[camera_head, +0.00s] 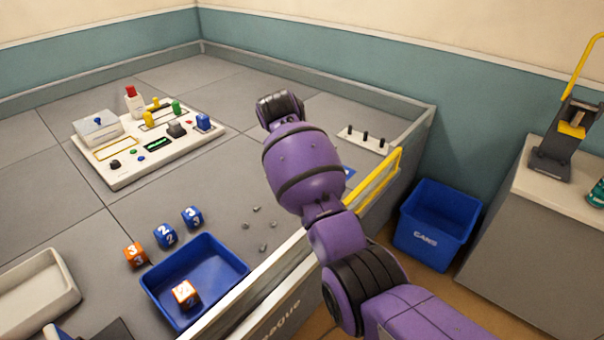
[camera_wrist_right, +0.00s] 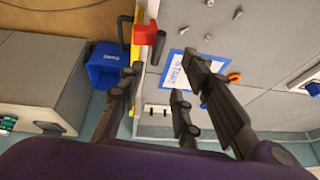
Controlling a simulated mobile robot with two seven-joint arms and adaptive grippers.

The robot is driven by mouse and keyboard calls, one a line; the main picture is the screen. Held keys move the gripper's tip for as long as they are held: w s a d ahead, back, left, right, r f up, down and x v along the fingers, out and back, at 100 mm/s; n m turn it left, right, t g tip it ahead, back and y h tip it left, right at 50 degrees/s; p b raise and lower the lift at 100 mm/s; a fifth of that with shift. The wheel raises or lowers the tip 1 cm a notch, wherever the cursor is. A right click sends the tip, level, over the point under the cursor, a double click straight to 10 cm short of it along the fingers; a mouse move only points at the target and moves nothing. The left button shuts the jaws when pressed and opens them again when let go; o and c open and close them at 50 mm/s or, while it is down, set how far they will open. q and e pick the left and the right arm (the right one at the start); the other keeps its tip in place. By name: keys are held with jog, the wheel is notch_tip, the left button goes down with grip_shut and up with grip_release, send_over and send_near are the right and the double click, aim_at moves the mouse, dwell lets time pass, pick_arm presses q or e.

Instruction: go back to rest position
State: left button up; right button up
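My right arm comes in from the lower right in the head view and reaches over the field wall. Its hand is hidden behind my purple wrist there. In the right wrist view my right gripper (camera_wrist_right: 165,78) has its dark fingers spread apart, with nothing held between them. A sheet with a blue border and the word START (camera_wrist_right: 178,70) lies on the grey floor beyond the fingers. A red part with a black handle (camera_wrist_right: 145,34) is near the yellow bar, apart from the fingers. My left gripper is in neither view.
The field wall (camera_head: 262,283) carries a yellow bar (camera_head: 378,182). A blue CANS bin (camera_head: 432,222) stands outside it, beside a grey cabinet (camera_head: 535,240). Inside are a button panel (camera_head: 122,172), a blue tray (camera_head: 222,275) holding an orange cube (camera_head: 185,293), other number cubes and several small grey bits.

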dwell(0.4)
jog(key=w+a+r+n+t+y, duration=0.2)
jog(key=w+a+r+n+t, duration=0.2)
jog(key=w+r, duration=0.2)
jog(key=s+d+f+n+t+y+p, duration=0.3)
jog(key=s+d+f+n+t, duration=0.2)
jog(key=s+d+f, duration=1)
pick_arm(q)
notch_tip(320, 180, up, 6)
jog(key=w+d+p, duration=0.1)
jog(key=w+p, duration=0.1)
jog(key=p, duration=0.1)
pick_arm(e)
jog(key=s+d+f+g+h, duration=0.1)
jog(key=s+d+f, duration=0.3)
jog(key=s, duration=1)
jog(key=s+d+f+g+h, duration=0.1)
jog(key=s+d+f, duration=0.4)
jog(key=s, duration=0.8)
jog(key=s+d+f+m+g, duration=0.1)
jog(key=s+d+f, duration=0.3)
jog(key=s, duration=1)
notch_tip(320, 180, down, 2)
jog(key=shift+s+d+g+h, duration=0.3)
jog(key=shift+g+h, duration=0.1)
jog(key=shift+g, duration=0.4)
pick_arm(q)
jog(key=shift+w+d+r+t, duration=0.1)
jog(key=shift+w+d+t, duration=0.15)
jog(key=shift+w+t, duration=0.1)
